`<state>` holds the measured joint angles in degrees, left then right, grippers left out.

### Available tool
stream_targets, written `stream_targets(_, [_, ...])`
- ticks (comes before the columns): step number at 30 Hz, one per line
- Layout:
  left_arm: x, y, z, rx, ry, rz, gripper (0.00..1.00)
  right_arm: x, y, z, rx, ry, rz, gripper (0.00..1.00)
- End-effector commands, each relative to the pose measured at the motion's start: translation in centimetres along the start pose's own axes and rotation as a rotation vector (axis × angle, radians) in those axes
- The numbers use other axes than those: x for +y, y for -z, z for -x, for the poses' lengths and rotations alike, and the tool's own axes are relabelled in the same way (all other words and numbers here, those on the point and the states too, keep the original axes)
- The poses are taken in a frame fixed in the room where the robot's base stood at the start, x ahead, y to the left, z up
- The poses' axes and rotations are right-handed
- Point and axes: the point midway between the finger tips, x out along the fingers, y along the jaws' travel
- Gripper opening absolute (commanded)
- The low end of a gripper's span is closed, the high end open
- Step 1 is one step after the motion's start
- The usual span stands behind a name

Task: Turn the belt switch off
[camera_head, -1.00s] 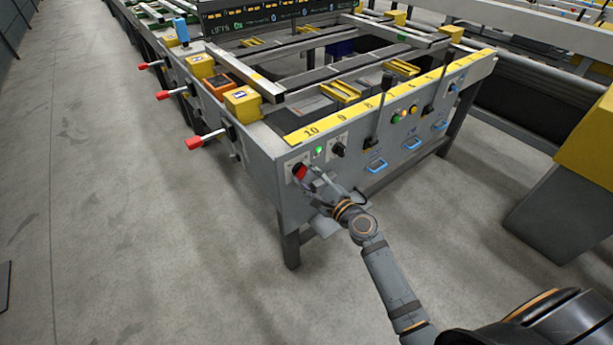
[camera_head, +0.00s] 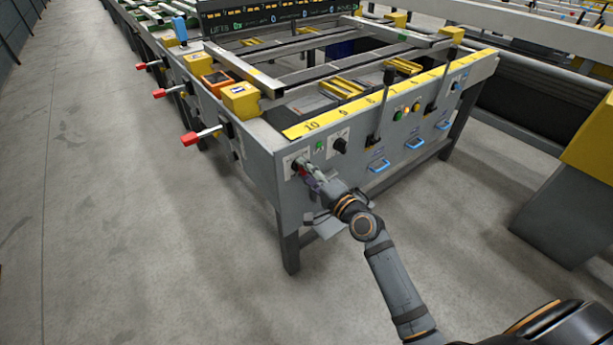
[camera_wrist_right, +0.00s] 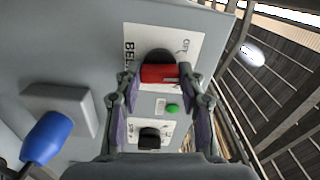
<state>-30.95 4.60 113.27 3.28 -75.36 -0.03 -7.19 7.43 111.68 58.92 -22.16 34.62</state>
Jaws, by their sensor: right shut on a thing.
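The belt switch, a red knob on a dark round base (camera_wrist_right: 159,72), sits on a white plate marked "BEL…" on the grey end panel. In the head view the belt switch (camera_head: 296,167) is mostly hidden behind my right gripper. My right gripper (camera_wrist_right: 157,77) has one finger on each side of the red knob and is shut on it. In the head view my right gripper (camera_head: 306,171) reaches the panel's left corner. The knob's bar lies roughly across the wrist picture. My left gripper is not in view.
A small green lamp (camera_head: 319,146) and a black knob (camera_head: 340,146) sit just right of the switch. Blue handles (camera_head: 378,166) and upright black levers (camera_head: 374,141) are farther right. Red-tipped levers (camera_head: 190,138) stick out from the table's left side.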

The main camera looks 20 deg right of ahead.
Motion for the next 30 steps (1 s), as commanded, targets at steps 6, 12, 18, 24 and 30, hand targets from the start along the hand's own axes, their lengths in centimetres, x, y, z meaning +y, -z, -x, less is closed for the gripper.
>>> stream_targets(6, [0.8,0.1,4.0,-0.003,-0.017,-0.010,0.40,0.4,-0.1,0.0,-0.001,-0.001,0.204,0.08])
stream_targets(12, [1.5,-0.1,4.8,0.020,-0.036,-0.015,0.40,0.4,-0.1,0.0,-0.001,-0.002,0.380,0.08])
stream_targets(18, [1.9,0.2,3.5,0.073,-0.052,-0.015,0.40,0.4,-0.1,0.0,-0.002,-0.003,0.525,0.08])
stream_targets(24, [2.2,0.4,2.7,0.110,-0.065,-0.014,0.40,0.3,0.0,0.0,-0.002,-0.003,0.623,0.08])
stream_targets(30, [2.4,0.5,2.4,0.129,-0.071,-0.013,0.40,0.2,-0.1,0.0,-0.003,-0.003,0.675,0.08])
